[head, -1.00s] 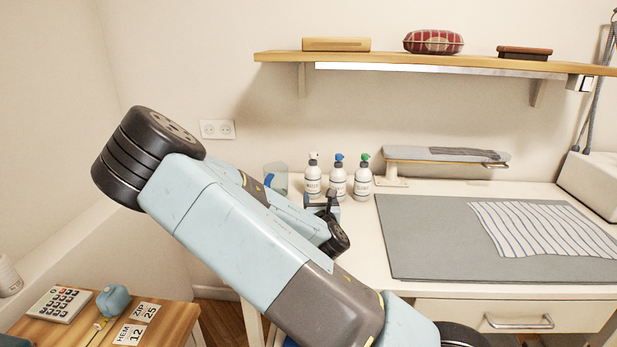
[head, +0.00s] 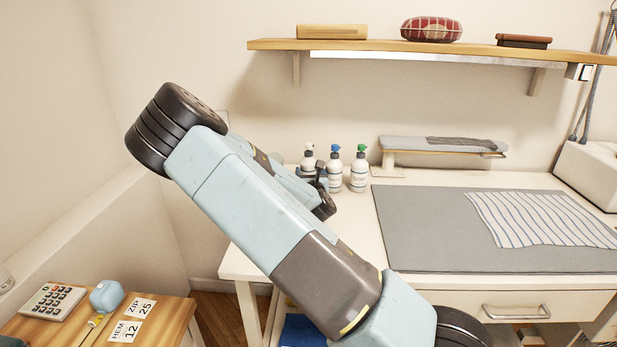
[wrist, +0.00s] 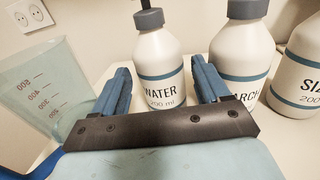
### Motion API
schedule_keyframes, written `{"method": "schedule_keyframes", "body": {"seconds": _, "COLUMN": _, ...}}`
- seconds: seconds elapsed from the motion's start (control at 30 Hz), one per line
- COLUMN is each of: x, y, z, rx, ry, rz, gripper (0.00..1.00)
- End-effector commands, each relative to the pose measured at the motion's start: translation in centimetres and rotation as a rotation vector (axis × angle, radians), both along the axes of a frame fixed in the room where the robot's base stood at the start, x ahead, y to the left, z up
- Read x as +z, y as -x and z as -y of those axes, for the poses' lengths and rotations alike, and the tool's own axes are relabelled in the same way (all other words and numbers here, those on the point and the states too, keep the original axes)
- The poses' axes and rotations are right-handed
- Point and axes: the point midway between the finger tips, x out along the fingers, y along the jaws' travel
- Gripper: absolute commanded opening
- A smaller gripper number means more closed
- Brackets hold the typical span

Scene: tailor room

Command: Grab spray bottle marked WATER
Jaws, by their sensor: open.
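The WATER spray bottle (wrist: 162,68) is white with a grey collar, blue-grey bands and a dark top. It stands upright in the wrist view, ahead of my gripper (wrist: 163,84) and lined up between its two open blue fingers. The gripper body hides its base, and I cannot tell how far the fingers reach around it. In the head view it is the leftmost bottle (head: 308,158), partly hidden behind my gripper (head: 312,172).
A bottle reading "ARCH" (wrist: 238,55) stands close right of the WATER bottle, with another bottle (wrist: 300,75) beyond it. A clear measuring cup (wrist: 45,90) is left of my gripper. A grey mat (head: 420,235) and sleeve board (head: 440,145) lie to the right; a shelf (head: 400,46) hangs above.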

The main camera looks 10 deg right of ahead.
Motion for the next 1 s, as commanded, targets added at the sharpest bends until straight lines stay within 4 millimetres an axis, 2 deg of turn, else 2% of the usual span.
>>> {"method": "schedule_keyframes", "body": {"seconds": 0.1, "x": 0.3, "y": -1.7, "z": 0.2, "rx": 0.0, "ry": -0.002, "rz": 0.002, "gripper": 0.75}}
{"method": "schedule_keyframes", "body": {"seconds": 0.3, "x": 0.3, "y": -3.9, "z": 0.5, "rx": -0.001, "ry": -0.001, "rz": 0.002, "gripper": 0.75}}
{"method": "schedule_keyframes", "body": {"seconds": 0.6, "x": 0.2, "y": -4.2, "z": 0.6, "rx": -0.002, "ry": 0.0, "rz": 0.0, "gripper": 0.75}}
{"method": "schedule_keyframes", "body": {"seconds": 1.0, "x": 0.3, "y": -4.2, "z": 0.6, "rx": -0.002, "ry": 0.0, "rz": 0.001, "gripper": 0.37}}
